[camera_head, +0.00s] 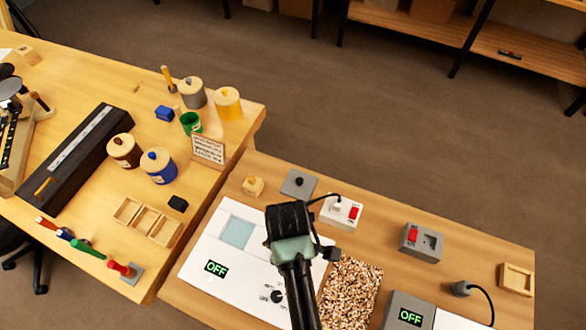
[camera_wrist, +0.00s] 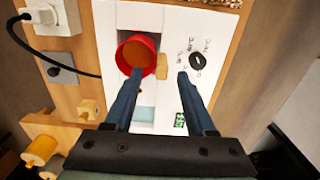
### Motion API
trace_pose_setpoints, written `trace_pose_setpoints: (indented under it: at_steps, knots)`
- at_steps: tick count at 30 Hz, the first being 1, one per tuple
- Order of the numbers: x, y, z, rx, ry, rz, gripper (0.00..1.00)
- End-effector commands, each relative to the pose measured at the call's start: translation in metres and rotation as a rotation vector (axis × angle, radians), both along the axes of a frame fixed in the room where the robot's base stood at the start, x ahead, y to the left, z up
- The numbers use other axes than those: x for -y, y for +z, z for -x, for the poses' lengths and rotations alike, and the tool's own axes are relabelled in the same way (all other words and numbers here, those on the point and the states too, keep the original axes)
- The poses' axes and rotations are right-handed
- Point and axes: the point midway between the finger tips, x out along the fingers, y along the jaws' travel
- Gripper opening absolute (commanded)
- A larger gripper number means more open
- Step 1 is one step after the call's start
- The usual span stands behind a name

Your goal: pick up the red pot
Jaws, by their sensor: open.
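The red pot (camera_wrist: 153,45) shows in the wrist view, open side toward the camera, with a brown-orange inside. It is over the white unit (camera_wrist: 178,20), and a small tan piece shows at its right side. My gripper (camera_wrist: 160,73) is open, with two dark blue fingers. The left fingertip overlaps the pot's opening, and the right fingertip is to the right of the pot. I cannot tell whether the left finger is inside the pot or only in front of it. In the head view my arm hides the pot.
The white unit (camera_head: 219,285) has a knob and an "OFF" display. Beside it are a speckled panel (camera_head: 350,292), a white box with a red switch (camera_head: 341,211) and a grey plate (camera_head: 299,184). Lidded pots, including a blue one (camera_head: 160,170), stand on the left bench.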

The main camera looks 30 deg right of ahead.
Motion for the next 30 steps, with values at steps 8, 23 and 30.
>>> trace_pose_setpoints:
  at_steps: [8, 23, 30]
  knots:
    - [-0.005, -0.034, 0.000, -0.003, -0.002, -0.001, 0.56]
    - [-0.005, -0.039, 0.000, 0.000, -0.001, 0.000, 0.21]
    - [-0.005, -0.039, -0.001, 0.000, -0.001, 0.000, 0.00]
